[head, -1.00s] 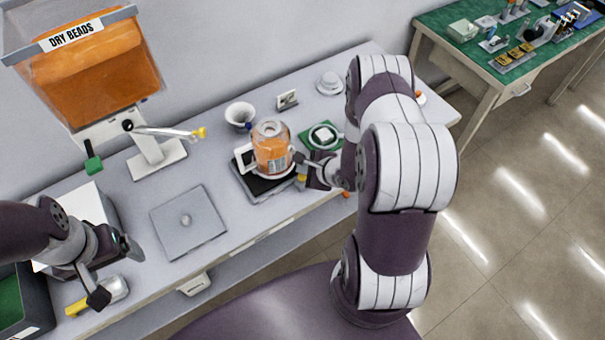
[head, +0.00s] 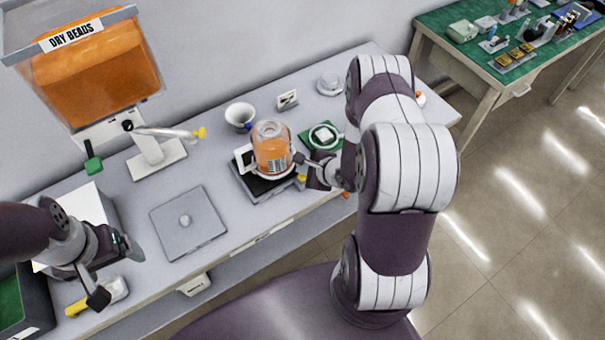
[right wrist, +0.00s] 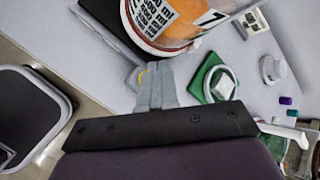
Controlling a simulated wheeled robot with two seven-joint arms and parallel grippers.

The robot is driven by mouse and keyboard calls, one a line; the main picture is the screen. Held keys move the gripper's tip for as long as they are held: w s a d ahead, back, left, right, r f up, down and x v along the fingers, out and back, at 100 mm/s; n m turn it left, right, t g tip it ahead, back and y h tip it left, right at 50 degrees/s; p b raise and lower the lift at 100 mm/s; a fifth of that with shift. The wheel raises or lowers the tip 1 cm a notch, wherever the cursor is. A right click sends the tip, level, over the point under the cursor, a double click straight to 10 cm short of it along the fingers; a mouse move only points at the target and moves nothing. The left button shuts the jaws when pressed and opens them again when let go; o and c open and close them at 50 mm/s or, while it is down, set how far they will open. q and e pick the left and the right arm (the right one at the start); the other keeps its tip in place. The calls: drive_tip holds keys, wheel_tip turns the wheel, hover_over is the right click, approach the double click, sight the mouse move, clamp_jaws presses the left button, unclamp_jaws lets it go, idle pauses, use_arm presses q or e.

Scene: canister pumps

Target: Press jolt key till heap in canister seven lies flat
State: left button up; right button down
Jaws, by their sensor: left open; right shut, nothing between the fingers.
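Canister seven (head: 271,150), clear with orange beads inside, stands upright on a dark platform (head: 252,187). The shape of the bead surface cannot be made out clearly. My right gripper (right wrist: 158,76) is shut and empty, close to the key; contact cannot be told. My left gripper (head: 116,275) is open and empty over the table's left front.
A "DRY BEADS" hopper (head: 95,75) stands at the back left. A grey plate with a knob (head: 187,228), a white funnel (head: 240,115) and a green mat with a white-rimmed item (head: 309,140) lie around. A yellow-handled tool (head: 113,290) lies below my left gripper.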

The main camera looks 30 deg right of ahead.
idle(0.5)
drive_tip(key=shift+f, duration=0.45)
drive_tip(key=shift+f+b, duration=0.6)
drive_tip(key=shift+f, duration=0.1)
idle(0.6)
idle(0.3)
drive_tip(key=shift+r+p, duration=1.15)
drive_tip(key=shift+p, duration=0.05)
wheel_tip(320, 180, up, 5)
drive_tip(key=p, duration=0.5)
drive_tip(key=shift+r, duration=0.1)
